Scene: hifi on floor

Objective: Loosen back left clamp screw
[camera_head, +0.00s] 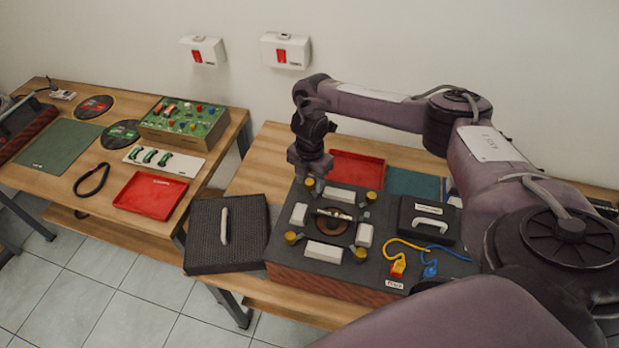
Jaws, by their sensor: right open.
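A dark box-shaped unit (282,250) with reddish sides sits on the right wooden table. On its top, brass-coloured clamp screws stand around a round brown-and-dark centre with pale blocks about it. The back left clamp screw (310,185) is at the unit's far left corner. My right gripper (312,174) points down right over this screw. Its fingers are small and dark here, and they are open. I cannot tell whether they touch the screw. The other screws are at back right (371,196), front left (292,238) and front right (361,254). My left gripper is not in view.
A dark lid with a grey handle (224,220) lies left of the unit. A black handled cover (429,222), yellow cable (398,264) and blue cable (431,268) are on its right. A red tray (357,168) lies behind. The left table (60,180) holds boards and another red tray.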

